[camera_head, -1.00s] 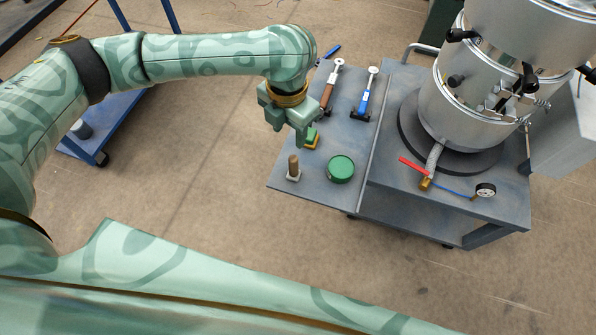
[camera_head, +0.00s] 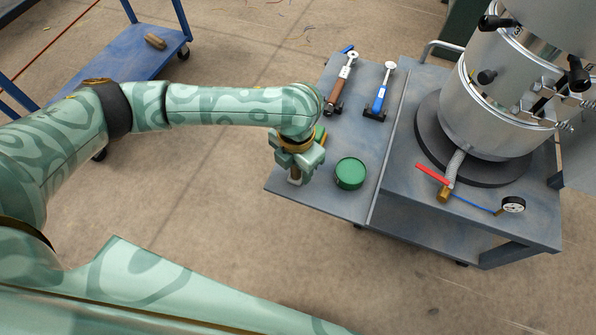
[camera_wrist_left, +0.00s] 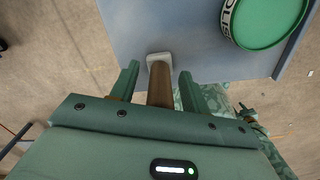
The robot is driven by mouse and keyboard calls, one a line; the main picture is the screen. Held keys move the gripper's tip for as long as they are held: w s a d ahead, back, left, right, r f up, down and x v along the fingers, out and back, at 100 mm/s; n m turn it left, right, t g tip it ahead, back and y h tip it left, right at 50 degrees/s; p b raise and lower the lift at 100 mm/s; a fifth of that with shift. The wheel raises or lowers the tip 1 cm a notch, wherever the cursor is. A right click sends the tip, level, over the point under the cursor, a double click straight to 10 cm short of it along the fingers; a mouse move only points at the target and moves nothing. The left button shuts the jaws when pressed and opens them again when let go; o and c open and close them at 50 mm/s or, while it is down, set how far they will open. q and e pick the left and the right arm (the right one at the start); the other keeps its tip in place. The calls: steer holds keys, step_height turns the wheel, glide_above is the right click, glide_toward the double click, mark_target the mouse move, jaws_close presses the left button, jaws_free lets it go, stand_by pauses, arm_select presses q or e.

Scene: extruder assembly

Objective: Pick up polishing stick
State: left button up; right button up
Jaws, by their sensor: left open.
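The brown stick with a pale square end, which I take for the polishing stick (camera_head: 295,180), stands near the front left corner of the grey cart top. My left gripper (camera_head: 301,172) is over it and hides most of it in the head view. In the left wrist view, the brown shaft (camera_wrist_left: 161,88) lies between the two green fingers of my left gripper (camera_wrist_left: 157,82), with its pale end beyond the fingertips. The fingers are open, with a gap on each side of the shaft.
A round green tin (camera_head: 351,173) stands close to the right of the gripper. A large metal vessel (camera_head: 490,120) stands at the right.

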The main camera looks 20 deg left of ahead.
arm_select(q)
steer(key=shift+r, duration=0.1)
jaws_close()
